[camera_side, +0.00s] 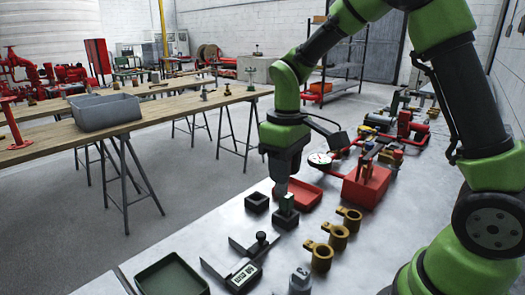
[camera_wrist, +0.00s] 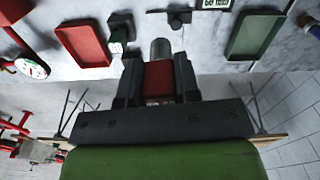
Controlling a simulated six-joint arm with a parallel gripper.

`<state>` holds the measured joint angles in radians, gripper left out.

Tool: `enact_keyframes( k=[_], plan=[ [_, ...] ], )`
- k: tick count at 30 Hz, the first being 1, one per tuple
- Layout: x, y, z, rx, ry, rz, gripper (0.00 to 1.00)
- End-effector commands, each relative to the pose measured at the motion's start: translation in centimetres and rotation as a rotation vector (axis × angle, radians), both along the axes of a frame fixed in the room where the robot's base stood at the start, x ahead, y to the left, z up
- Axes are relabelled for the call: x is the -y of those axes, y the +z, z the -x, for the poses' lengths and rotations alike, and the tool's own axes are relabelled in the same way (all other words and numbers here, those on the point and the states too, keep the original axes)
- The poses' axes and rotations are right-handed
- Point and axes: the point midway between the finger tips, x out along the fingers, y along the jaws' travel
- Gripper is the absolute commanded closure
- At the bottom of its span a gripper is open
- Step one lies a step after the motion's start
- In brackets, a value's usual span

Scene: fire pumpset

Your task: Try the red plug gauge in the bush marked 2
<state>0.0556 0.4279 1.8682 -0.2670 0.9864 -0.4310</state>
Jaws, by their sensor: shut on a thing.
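My gripper (camera_wrist: 158,88) is shut on the red plug gauge (camera_wrist: 158,78), whose grey cylindrical end (camera_wrist: 160,48) sticks out past the jaws. In the side view my gripper (camera_side: 284,172) hangs above the bench with the grey end pointing down; the red part is hidden there. Two dark square blocks stand below, one at the left (camera_side: 257,203) and one nearer the arm (camera_side: 285,219). I cannot read any bush number.
A red tray (camera_side: 309,201) lies behind the blocks. Several brass rings with tabs (camera_side: 337,236) stand to the right. A caliper (camera_side: 242,272) and a dark green tray (camera_side: 172,280) lie in front. Red pump parts and a gauge dial (camera_side: 320,158) are behind right.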

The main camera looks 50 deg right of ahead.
Motion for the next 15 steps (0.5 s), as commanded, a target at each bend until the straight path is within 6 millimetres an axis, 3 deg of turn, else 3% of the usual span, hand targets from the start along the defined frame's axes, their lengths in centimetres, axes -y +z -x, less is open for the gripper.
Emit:
enact_keyframes(
  k=[1, 7, 15],
  plan=[
    [0.5, -1.0, 1.5, -0.007, 0.04, -0.001, 1.0],
    [2.3, -4.7, 6.1, -0.01, 0.24, -0.006, 1.0],
    [3.1, -6.5, 9.0, -0.001, 0.375, -0.005, 1.0]
  ],
)
